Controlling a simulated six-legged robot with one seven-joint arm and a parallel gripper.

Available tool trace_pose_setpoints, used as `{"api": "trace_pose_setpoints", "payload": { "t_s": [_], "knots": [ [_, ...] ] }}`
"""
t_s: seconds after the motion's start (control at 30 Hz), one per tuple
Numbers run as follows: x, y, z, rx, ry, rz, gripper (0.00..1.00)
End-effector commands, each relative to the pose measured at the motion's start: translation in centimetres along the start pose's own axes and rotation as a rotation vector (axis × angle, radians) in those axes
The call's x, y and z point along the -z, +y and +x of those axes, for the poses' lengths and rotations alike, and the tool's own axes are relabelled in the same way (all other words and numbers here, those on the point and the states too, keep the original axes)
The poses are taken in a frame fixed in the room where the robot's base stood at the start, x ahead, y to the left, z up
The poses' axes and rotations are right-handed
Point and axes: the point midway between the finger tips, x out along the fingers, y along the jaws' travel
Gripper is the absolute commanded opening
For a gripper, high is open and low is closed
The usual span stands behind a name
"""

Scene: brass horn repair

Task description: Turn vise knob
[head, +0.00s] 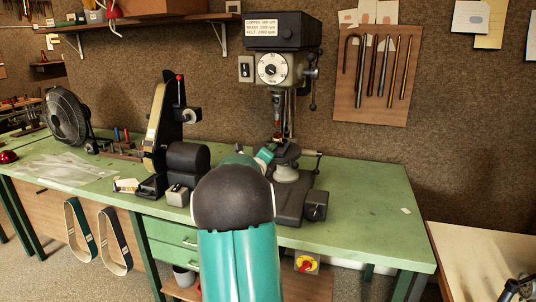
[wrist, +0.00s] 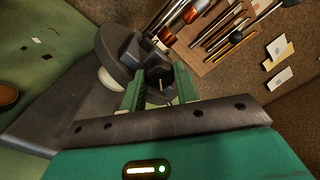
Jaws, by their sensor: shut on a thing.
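The vise is a small dark block on the round table of the drill press. In the wrist view the dark vise (wrist: 133,48) shows just beyond my fingers. My gripper (wrist: 158,74) has its two green fingers on either side of a small dark part with a pale strip, the vise knob (wrist: 159,86), and is shut on it. In the head view my gripper (head: 266,154) reaches the drill table's left front edge. My own arm hides much of the vise there, and the knob cannot be made out.
The drill press (head: 283,30) stands over the round drill table (head: 287,151) on the green bench (head: 360,190). A belt sander (head: 158,125) and a fan (head: 66,117) stand to the left. Rods hang on a wall board (head: 372,105). The bench's right end is mostly clear.

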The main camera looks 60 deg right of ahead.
Motion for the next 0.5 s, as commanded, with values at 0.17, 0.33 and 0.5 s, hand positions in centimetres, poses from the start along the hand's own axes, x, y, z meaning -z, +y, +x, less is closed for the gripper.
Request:
{"api": "trace_pose_setpoints", "payload": {
  "t_s": [0.17,0.33,0.5],
  "knots": [
    [0.06,0.10,-0.04,-0.002,0.002,0.012,0.08],
    [0.06,0.10,-0.04,-0.002,0.002,0.011,0.08],
    [0.05,0.10,-0.04,-0.002,0.002,0.010,0.44]
  ]
}}
